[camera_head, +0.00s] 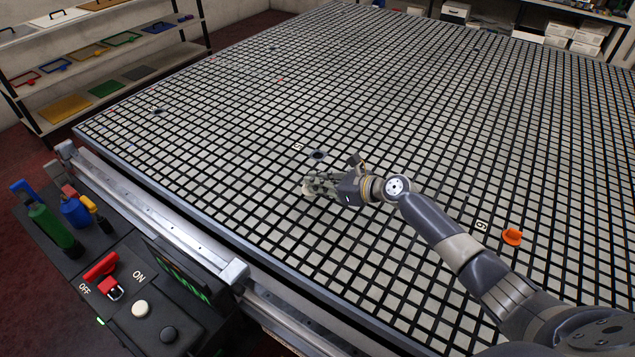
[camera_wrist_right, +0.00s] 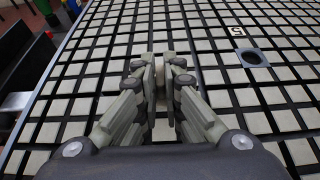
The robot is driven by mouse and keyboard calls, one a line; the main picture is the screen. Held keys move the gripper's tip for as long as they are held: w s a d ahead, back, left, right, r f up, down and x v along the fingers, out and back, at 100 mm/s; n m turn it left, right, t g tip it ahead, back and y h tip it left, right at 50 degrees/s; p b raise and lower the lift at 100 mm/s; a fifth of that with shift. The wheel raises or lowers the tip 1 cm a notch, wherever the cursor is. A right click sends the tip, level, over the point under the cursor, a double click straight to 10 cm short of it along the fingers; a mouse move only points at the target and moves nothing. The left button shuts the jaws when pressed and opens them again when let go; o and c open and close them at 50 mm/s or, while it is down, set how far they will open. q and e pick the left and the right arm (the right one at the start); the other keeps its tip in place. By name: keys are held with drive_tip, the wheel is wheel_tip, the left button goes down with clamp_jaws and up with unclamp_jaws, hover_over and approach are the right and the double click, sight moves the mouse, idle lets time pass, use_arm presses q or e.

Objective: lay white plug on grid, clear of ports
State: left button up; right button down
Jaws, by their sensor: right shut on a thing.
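My right gripper (camera_head: 309,187) is over the grid table (camera_head: 420,120), left of the arm's last joint. It is shut on the white plug (camera_head: 305,190), a small pale piece at its fingertips. In the right wrist view the two fingers (camera_wrist_right: 163,78) close around the plug (camera_wrist_right: 160,70), which is mostly hidden between them. I cannot tell whether the plug touches the grid. An open dark port (camera_head: 318,154) marked 5 lies behind the gripper, apart from it; it also shows at right in the wrist view (camera_wrist_right: 251,58). My left gripper is not in view.
An orange plug (camera_head: 512,236) sits on the grid by another number label (camera_head: 482,225). A further port (camera_head: 157,110) is at the far left. A rail (camera_head: 160,215) and a control console (camera_head: 140,310) run along the near left edge.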

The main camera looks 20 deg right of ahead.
drive_tip(key=shift+f, duration=0.75)
idle(0.6)
drive_tip(key=c, duration=1.7)
unclamp_jaws()
drive_tip(key=shift+o, duration=0.2)
drive_tip(key=shift+r, duration=0.1)
